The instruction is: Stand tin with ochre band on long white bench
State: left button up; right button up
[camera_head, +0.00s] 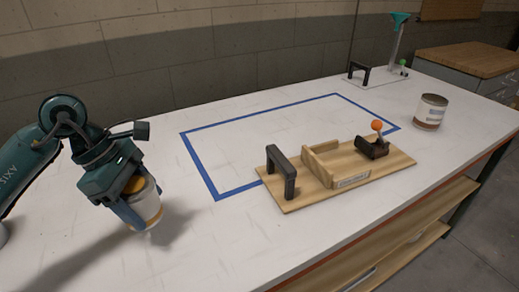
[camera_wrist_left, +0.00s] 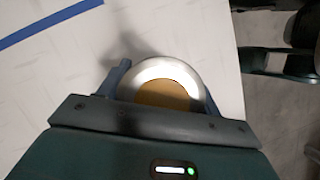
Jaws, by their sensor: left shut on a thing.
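The tin with the ochre band (camera_head: 148,207) is a pale can with ochre colouring, at the left of the long white bench (camera_head: 300,250). My left gripper (camera_head: 138,193) is shut on it from above, with a finger on each side. The tin is slightly tilted in the head view. I cannot tell whether its base touches the bench or hangs just above it. In the left wrist view, the tin's round top (camera_wrist_left: 165,92) shows a bright rim and an ochre middle between the fingers. My right gripper is not in view.
A blue tape outline (camera_head: 215,190) marks the bench's middle. A wooden fixture (camera_head: 330,175) with a black handle and orange ball stands at its front right. Another tin with a brown band (camera_head: 430,112) stands at the right. A green-topped stand (camera_head: 395,45) is at the back.

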aim_at(131, 187)
pick_arm(q)
jog(key=n, duration=0.2)
jog(key=a+r+n+t, duration=0.1)
jog(key=n, duration=0.1)
jog(key=w+r+n+t, duration=0.1)
jog(key=n, duration=0.1)
jog(key=shift+a+r, duration=0.15)
jog(key=shift+a, duration=0.15)
jog(key=shift+f+b, duration=0.35)
jog(key=shift+f, duration=4.8)
jog(key=o, duration=1.1)
jog(key=shift+y, duration=0.3)
jog(key=shift+r, duration=0.1)
jog(key=v, duration=1.2)
jog(key=shift+s, duration=0.2)
